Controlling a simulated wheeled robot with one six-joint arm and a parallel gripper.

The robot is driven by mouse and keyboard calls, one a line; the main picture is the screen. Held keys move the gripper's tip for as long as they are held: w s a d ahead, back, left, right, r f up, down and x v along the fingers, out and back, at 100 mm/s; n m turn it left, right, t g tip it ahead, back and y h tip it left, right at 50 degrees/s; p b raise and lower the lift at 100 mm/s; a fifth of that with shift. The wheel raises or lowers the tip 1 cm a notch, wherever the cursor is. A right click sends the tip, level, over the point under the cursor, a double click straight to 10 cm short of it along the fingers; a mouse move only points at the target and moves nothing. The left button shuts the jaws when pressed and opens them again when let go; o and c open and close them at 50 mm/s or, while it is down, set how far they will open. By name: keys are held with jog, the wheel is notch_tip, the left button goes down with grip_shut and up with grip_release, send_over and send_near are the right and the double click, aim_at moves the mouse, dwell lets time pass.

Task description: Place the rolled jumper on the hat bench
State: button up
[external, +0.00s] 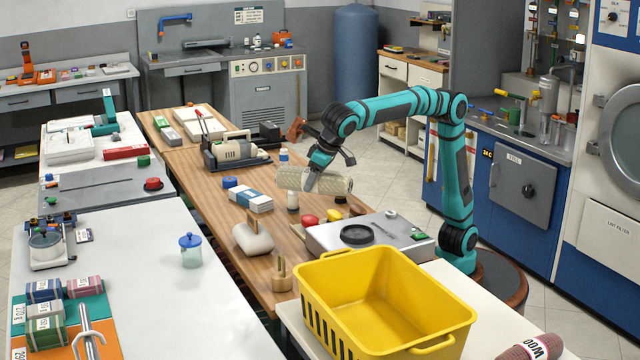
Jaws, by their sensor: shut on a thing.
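My gripper (315,174) is shut on a cream knitted roll (338,184), which looks like the rolled jumper. The roll lies level in the jaws, its long side running left to right. It appears to be held above the long wooden bench (206,184), close to that bench's right edge. I take this bench for the hat bench, though I cannot read a label on it. The exact gap between roll and bench cannot be told.
Bench items include a blue-white box (250,199), a beige padded form (253,240), small bottles and a steamer-like machine (238,151). A grey hotplate unit (365,237) and yellow crate (385,305) stand nearer. A mauve roll (530,347) lies front right.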

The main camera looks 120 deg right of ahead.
jog(key=s+d+m+g+h, duration=0.1)
jog(key=s+d+m, duration=0.25)
jog(key=d, duration=1.65)
jog(key=s+d+m+g, duration=0.1)
jog(key=s+d+m, duration=0.3)
jog(key=d, duration=1.7)
jog(key=s+d+m+g, duration=0.1)
jog(key=s+d+m, duration=0.1)
jog(key=s+d, duration=1)
jog(key=shift+n, duration=0.25)
jog(key=shift+w+d+f, duration=0.15)
jog(key=shift+f, duration=3.7)
jog(key=shift+w+d+f, duration=0.2)
jog(key=shift+f, duration=3.7)
jog(key=shift+w+d+f, duration=0.15)
jog(key=shift+f, duration=3.7)
jog(key=o, duration=0.8)
jog(key=shift+f, duration=0.15)
jog(key=o, duration=0.4)
jog(key=shift+o, duration=0.2)
